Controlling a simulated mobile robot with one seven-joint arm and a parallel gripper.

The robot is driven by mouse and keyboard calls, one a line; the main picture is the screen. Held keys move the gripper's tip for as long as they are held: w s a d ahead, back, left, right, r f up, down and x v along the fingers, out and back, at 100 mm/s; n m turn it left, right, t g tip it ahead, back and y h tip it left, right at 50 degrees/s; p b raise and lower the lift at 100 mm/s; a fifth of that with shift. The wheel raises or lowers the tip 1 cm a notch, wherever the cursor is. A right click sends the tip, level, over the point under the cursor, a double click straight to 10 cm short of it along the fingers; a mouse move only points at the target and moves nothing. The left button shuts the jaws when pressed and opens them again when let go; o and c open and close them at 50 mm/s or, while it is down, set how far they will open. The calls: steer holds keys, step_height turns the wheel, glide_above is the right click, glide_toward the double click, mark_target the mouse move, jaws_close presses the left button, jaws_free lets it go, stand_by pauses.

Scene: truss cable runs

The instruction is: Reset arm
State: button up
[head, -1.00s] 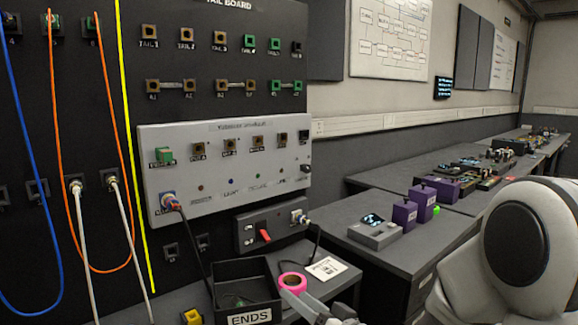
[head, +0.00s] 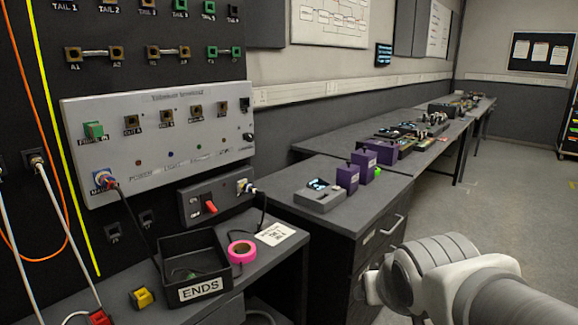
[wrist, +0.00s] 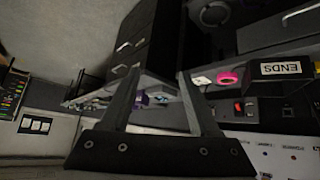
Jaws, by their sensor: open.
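My gripper (wrist: 156,98) shows in the wrist view with its two dark fingers spread apart. Nothing is between the fingers, and they touch nothing that I can see. In the wrist view the room appears turned over, with benches and the panel beyond the fingers. In the head view my pale arm links fill the lower right over the floor. My fingers do not show there.
An ENDS bin (head: 206,286), pink tape roll (head: 241,252) and white card (head: 275,233) lie on the bench by the grey panel (head: 160,140). A yellow block (head: 141,298) lies at left. Drawers (head: 372,250) stand near my arm. Open floor (head: 480,215) lies right.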

steer(key=s+g, duration=0.2)
steer(key=s, duration=0.8)
step_height(320, 180, up, 17)
steer(key=p, duration=1.7)
steer(key=shift+s+r+g+y, duration=0.15)
steer(key=shift+g+y, duration=0.25)
steer(key=shift+a, duration=0.25)
